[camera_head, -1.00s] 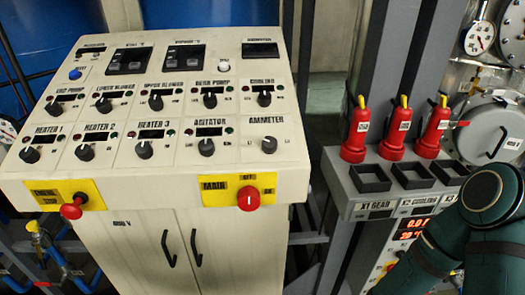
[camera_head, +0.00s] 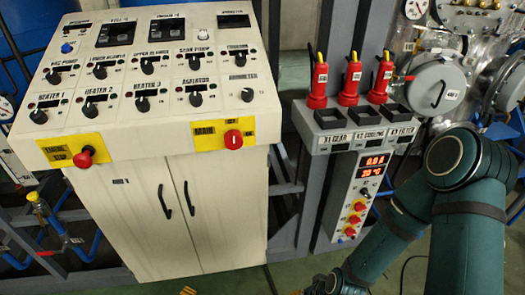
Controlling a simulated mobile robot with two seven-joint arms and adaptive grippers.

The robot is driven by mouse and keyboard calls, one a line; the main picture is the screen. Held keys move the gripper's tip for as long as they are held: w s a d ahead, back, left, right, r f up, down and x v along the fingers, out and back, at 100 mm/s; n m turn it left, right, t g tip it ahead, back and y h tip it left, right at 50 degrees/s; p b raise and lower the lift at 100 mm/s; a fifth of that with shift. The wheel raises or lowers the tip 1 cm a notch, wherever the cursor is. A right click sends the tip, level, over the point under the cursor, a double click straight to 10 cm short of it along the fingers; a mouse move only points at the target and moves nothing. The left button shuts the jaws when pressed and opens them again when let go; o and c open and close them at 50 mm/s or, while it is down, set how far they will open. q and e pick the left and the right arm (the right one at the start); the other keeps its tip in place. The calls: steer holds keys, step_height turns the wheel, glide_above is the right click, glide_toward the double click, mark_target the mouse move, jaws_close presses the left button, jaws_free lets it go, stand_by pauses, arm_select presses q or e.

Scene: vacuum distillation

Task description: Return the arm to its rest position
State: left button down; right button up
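My dark green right arm (camera_head: 468,215) comes in on the right, bent at a large round joint, and its far end runs down to the bottom edge. The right gripper is mostly cut off there, so its fingers cannot be made out. A small orange-yellow tip at the bottom edge, left of centre, appears to be my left gripper (camera_head: 188,291); the rest of it is out of frame. I cannot tell whether either gripper is open or shut, and nothing held is visible.
A cream control cabinet (camera_head: 130,220) with knobs and two red switches fills the left. Right of it stands a grey panel (camera_head: 318,140) with three red-and-yellow handles. My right arm is in front of the round metal vessel area (camera_head: 438,90). Green floor shows at the bottom.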

arm_select(q)
steer(key=s+d+r+m+g+h, duration=0.3)
steer(key=s+d+m+g+h, duration=0.1)
steer(key=d+m+g+h, duration=0.7)
steer(key=s+d+f+m+g+y, duration=0.1)
steer(key=s+m+g+y, duration=0.3)
steer(key=m, duration=0.5)
steer(key=s+d+f+m+g+y, duration=0.1)
steer(key=s+d+m+g, duration=0.1)
steer(key=s+m+g, duration=0.55)
steer(key=w+a+m+t+y, duration=0.2)
steer(key=w+m+t+y, duration=0.5)
steer(key=w+m, duration=0.7)
steer(key=m+y, duration=0.1)
steer(key=m, duration=0.4)
steer(key=shift+a+r, duration=0.15)
steer(key=shift+r, duration=0.1)
arm_select(e)
steer(key=shift+w+f, duration=0.1)
steer(key=shift+w, duration=0.1)
arm_select(q)
steer(key=shift+m, duration=0.25)
